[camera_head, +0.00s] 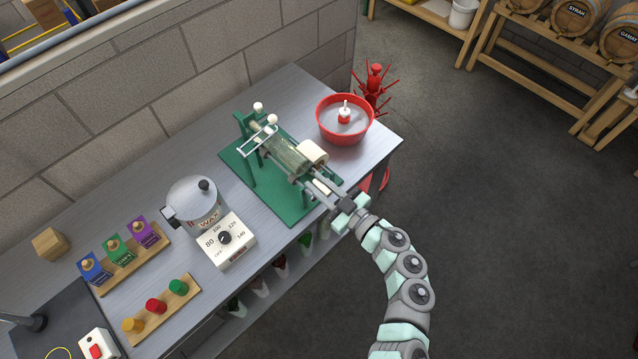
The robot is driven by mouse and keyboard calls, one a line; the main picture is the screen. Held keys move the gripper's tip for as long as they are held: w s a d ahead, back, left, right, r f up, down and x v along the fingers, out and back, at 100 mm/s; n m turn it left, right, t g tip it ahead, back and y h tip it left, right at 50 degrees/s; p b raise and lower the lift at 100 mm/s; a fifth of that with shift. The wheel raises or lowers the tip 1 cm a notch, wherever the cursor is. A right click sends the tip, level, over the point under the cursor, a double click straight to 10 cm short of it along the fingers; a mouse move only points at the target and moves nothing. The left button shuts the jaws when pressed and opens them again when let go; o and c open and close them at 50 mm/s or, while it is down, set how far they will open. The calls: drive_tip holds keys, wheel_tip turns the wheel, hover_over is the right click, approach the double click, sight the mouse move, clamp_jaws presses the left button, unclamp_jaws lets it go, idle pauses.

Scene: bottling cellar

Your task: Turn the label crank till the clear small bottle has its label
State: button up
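The label machine stands on a green base (243,176) on the grey bench. The clear small bottle (287,158) lies on its side in the machine, slanting down to the right. A cream cylindrical piece (313,153) sits by its right end; I cannot tell whether it is a label roll or a label on the bottle. My gripper (326,188) reaches in from the lower right to the machine's front right end. A small pale piece (322,187), perhaps the crank's handle, shows between its fingers. The rest of the crank is hidden, and whether the fingers grip is unclear.
A red bowl (330,128) stands behind the machine, near a red spiked rack (375,88). A wax pot (193,199) and its dial box (230,240) stand to the left. Wooden boards with coloured pieces (150,310) lie further left. Open floor is at right.

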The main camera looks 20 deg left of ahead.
clamp_jaws()
idle(1.0)
